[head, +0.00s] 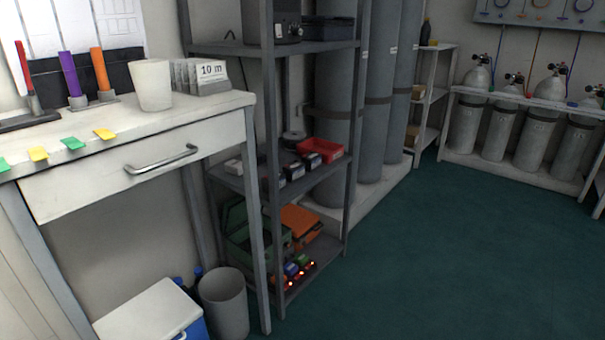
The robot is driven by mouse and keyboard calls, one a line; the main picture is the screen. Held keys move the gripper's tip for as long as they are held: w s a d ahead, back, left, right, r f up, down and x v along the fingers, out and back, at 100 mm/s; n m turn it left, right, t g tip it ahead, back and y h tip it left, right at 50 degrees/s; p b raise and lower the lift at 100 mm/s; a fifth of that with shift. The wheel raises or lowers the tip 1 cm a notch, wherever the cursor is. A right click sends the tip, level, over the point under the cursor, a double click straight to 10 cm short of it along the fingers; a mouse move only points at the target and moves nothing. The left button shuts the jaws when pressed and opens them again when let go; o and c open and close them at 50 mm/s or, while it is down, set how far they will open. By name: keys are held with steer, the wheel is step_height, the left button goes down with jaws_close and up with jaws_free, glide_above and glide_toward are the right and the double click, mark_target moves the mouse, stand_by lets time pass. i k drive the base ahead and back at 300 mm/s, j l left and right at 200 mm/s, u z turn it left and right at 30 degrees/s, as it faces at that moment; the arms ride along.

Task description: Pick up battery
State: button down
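No battery can be made out with certainty. Small blue, green and red blocks (296,268) with glowing orange-red lights sit at the front of the bottom level of the grey metal shelf (320,262); they look like batteries on a charger, but they are too small to tell. Several small dark boxes with pale tops (292,170) stand on the middle level, and I cannot tell what they are. My gripper is not in view.
A green open case (236,236) and an orange case (300,220) share the bottom level. A red tray (320,150) is on the middle level. A white desk (80,165), grey bin (223,303) and cooler (150,312) stand left. The green floor (440,260) at right is clear.

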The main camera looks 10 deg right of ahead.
mark_target(312, 160)
steer(key=i+l+u, duration=0.15)
steer(key=l, duration=0.45)
steer(key=l+u, duration=0.1)
steer(key=l, duration=0.5)
steer(key=i+l+u, duration=0.15)
steer(key=l, duration=0.45)
